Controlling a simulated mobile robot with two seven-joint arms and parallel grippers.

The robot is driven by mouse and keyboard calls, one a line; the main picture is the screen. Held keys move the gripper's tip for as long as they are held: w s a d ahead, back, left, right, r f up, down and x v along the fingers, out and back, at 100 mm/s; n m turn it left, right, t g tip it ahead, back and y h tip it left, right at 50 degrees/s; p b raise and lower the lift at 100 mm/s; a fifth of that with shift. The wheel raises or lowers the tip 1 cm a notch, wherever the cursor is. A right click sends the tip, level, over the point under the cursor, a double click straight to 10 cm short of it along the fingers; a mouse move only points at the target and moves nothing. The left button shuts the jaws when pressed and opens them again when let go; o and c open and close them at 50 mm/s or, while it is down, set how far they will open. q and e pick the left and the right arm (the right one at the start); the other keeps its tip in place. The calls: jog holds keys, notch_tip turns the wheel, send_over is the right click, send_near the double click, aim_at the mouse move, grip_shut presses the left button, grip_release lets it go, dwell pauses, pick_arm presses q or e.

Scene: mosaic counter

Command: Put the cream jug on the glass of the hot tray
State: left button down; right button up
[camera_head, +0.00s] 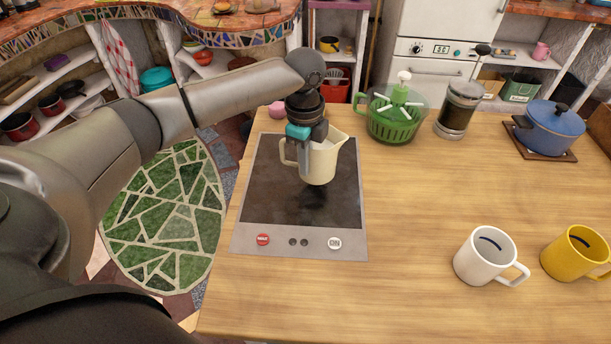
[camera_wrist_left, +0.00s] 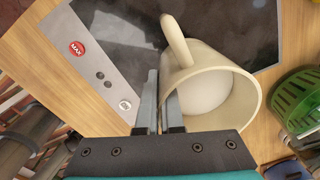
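The cream jug (camera_head: 319,167) hangs upright, or nearly so, over the dark glass of the hot tray (camera_head: 268,185). A dark shadow lies on the glass just below the jug, and a small gap seems to show there. My left gripper (camera_head: 318,137) is at the jug's rim from above, its fingers close together on the jug wall. My right gripper is not in view.
A green salad spinner (camera_head: 393,118) and a coffee press (camera_head: 458,110) stand behind the tray to the right. A blue pot (camera_head: 550,130) sits at the back right. A white mug (camera_head: 484,258) and a yellow mug (camera_head: 575,255) stand at front right. The counter between is clear.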

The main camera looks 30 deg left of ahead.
aim_at(306, 180)
pick_arm(q)
notch_tip(306, 180, down, 4)
jog(key=shift+f, duration=0.1)
jog(key=shift+f, duration=0.15)
jog(key=c, duration=1.1)
grip_release()
jog(key=shift+o, duration=0.2)
notch_tip(306, 180, up, 12)
jog(key=shift+s+r+p, duration=0.1)
jog(key=shift+r+p, duration=0.05)
jog(key=shift+p, duration=0.35)
